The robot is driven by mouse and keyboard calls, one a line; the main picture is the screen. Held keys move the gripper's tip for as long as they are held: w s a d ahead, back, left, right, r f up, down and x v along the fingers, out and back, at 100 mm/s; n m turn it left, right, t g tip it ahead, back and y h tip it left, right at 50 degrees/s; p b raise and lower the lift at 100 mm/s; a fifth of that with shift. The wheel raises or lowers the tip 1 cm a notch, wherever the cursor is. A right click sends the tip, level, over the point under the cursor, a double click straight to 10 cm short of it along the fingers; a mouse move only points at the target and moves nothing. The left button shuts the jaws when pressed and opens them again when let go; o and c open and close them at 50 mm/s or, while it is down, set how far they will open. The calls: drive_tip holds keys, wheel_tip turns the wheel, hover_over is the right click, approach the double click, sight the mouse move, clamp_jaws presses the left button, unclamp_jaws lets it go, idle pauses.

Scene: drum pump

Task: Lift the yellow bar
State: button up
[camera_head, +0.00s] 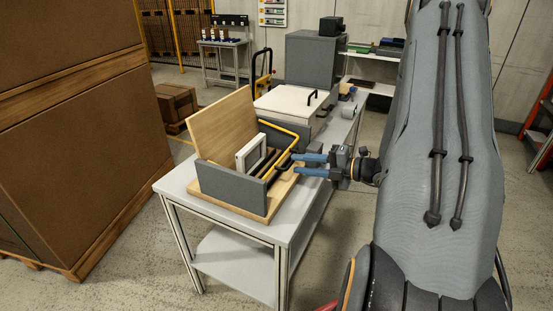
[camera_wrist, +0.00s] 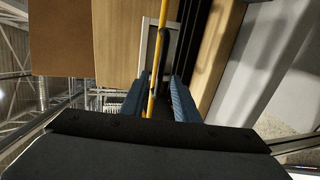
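The yellow bar (camera_head: 282,130) is a thin bent rod along the upper right side of a grey-walled wooden box (camera_head: 228,188) on the near table. In the wrist view the yellow bar (camera_wrist: 160,58) runs nearly upright through the gap between my blue fingers. My gripper (camera_head: 297,164) comes in from the right, at the right side of the box. Its fingers are apart, with space beside the bar in the wrist view (camera_wrist: 160,88). I cannot tell whether a finger touches the bar.
A wooden board (camera_head: 225,120) stands tilted at the back of the box, with a white frame (camera_head: 250,152) inside. A white lidded case (camera_head: 291,101) with a black handle stands behind. Large brown crates (camera_head: 75,130) fill the left. The table's front corner (camera_head: 172,187) is bare.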

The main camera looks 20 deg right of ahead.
sight(280, 161)
drive_tip(key=p+x, duration=0.2)
drive_tip(key=x, duration=0.6)
drive_tip(key=c, duration=0.6)
clamp_jaws()
